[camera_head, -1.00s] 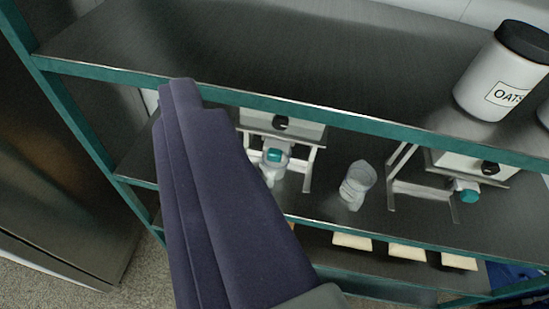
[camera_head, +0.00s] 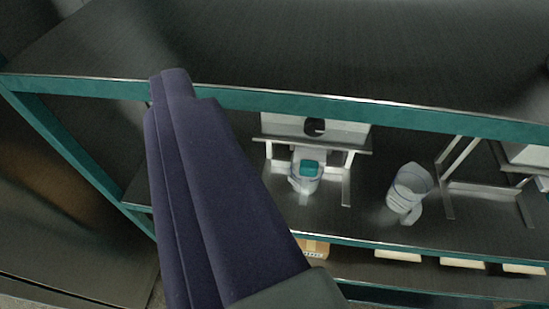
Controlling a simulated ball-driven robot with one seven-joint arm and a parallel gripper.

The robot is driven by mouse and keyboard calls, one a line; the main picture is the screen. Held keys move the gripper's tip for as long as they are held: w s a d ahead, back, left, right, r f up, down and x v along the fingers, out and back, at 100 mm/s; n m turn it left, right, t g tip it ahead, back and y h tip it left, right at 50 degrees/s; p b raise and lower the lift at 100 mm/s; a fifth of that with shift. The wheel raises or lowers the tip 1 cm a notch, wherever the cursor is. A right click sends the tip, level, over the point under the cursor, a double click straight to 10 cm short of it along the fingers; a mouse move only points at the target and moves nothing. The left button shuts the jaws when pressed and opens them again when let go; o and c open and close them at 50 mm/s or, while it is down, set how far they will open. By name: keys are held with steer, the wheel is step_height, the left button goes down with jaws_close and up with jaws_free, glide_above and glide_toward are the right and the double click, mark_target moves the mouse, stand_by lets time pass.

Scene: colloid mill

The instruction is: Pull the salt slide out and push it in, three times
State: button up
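A white dispenser box (camera_head: 316,127) with a black round knob sits on a grey stand on the middle shelf. A clear cup-like part with a teal piece (camera_head: 309,168) is under it. I cannot read a label or tell which part is the salt slide. My gripper (camera_head: 170,82) shows as a long dark purple shape at the left, left of the dispenser and apart from it in the picture. Its fingertips overlap the front edge of the upper shelf in the picture. I cannot see whether its fingers are apart.
A clear jug (camera_head: 408,192) stands right of the dispenser. Another stand (camera_head: 485,190) is at the far right, partly cut off. The teal front rail (camera_head: 400,117) of the upper shelf runs above them. Pale blocks (camera_head: 462,263) lie on the shelf below.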

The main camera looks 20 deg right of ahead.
steer(key=w+d+f+m+h, duration=0.1)
steer(key=w+d+f+m, duration=0.15)
steer(key=w+f, duration=0.7)
steer(key=m+g+h+b, duration=0.1)
steer(key=m+h+b, duration=0.15)
steer(key=h, duration=0.65)
glide_toward(308, 173)
steer(key=w, duration=0.1)
steer(key=shift+m, duration=0.4)
steer(key=b+x, duration=0.1)
steer(key=x, duration=0.7)
steer(key=shift+s+d, duration=0.2)
jaws_close()
